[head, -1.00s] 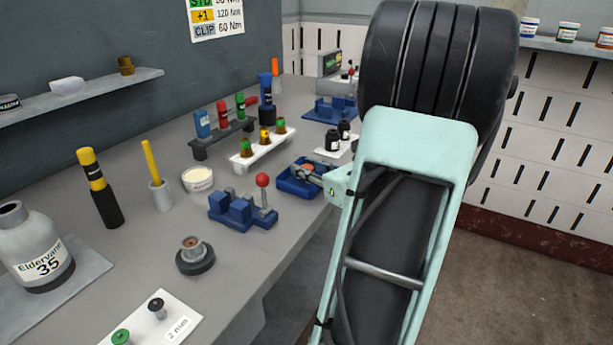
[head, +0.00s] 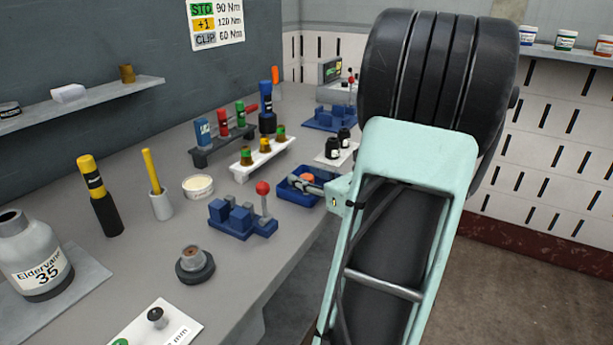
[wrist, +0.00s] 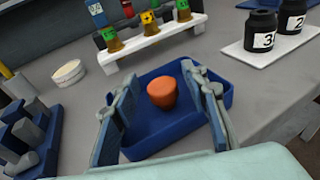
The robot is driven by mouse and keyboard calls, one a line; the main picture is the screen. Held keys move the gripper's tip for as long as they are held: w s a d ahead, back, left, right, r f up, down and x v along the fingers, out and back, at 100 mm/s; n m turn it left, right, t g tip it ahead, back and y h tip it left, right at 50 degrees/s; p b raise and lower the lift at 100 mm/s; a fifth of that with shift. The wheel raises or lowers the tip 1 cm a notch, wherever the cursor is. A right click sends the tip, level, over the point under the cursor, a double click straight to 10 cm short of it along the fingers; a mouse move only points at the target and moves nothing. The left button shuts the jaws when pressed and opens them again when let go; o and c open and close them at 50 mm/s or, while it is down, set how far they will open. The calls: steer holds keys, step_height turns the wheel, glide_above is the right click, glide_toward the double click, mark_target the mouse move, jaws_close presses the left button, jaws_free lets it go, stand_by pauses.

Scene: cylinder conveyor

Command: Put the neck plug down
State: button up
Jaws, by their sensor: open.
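The neck plug appears to be the orange, rounded plug (wrist: 161,93) in the blue tray (wrist: 158,142) in the wrist view. It rests on or just above the tray's floor; I cannot tell contact. My gripper (wrist: 162,88) is open, with one finger on each side of the plug and a visible gap on both sides. In the head view my gripper (head: 322,187) reaches over the tray (head: 287,192) from the right, and a bit of the orange plug (head: 307,178) shows by the fingers.
A white rack (head: 247,161) with several colour-topped plugs stands behind the tray. A blue fixture with a red-knobbed lever (head: 242,219) is to its left. Black numbered bottles (head: 333,145) stand behind right. Bare grey bench (head: 125,262) lies toward the front left.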

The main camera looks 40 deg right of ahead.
steer(key=p+v, duration=0.1)
steer(key=v, duration=1)
steer(key=shift+s, duration=0.25)
steer(key=shift+s+r, duration=0.1)
steer(key=shift+r, duration=0.05)
